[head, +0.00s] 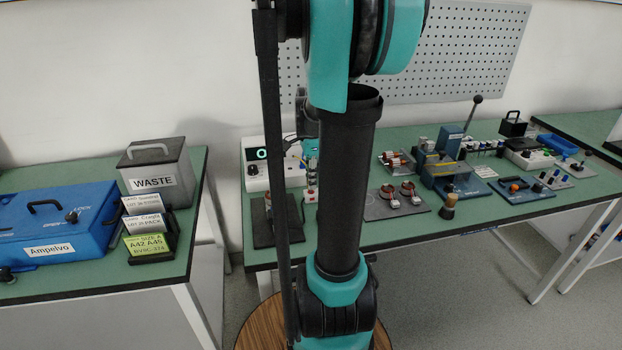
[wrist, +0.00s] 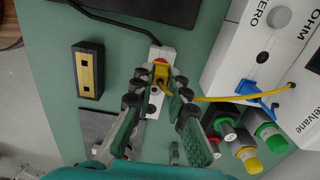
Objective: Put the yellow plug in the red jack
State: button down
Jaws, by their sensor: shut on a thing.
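In the wrist view the green fingers of my gripper (wrist: 161,76) are shut on the yellow plug (wrist: 160,72). The plug is over a small white block (wrist: 166,51), and its yellow cable (wrist: 215,99) runs right to the white meter. I cannot tell whether the plug touches or enters a jack. In the head view the white block (head: 310,196) stands on the bench, left of my arm, which hides much there.
The white meter (head: 256,178) stands left of the block in the head view; a blue plug (wrist: 258,87) is at it in the wrist view. Green, red and yellow cylinders (wrist: 247,158) lie close to the right finger. A black-and-yellow block (wrist: 88,70) lies left on open bench.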

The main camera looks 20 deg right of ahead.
jog(key=shift+f, duration=0.75)
dwell(0.6)
jog(key=c, duration=1.4)
grip_release()
notch_tip(320, 180, up, 12)
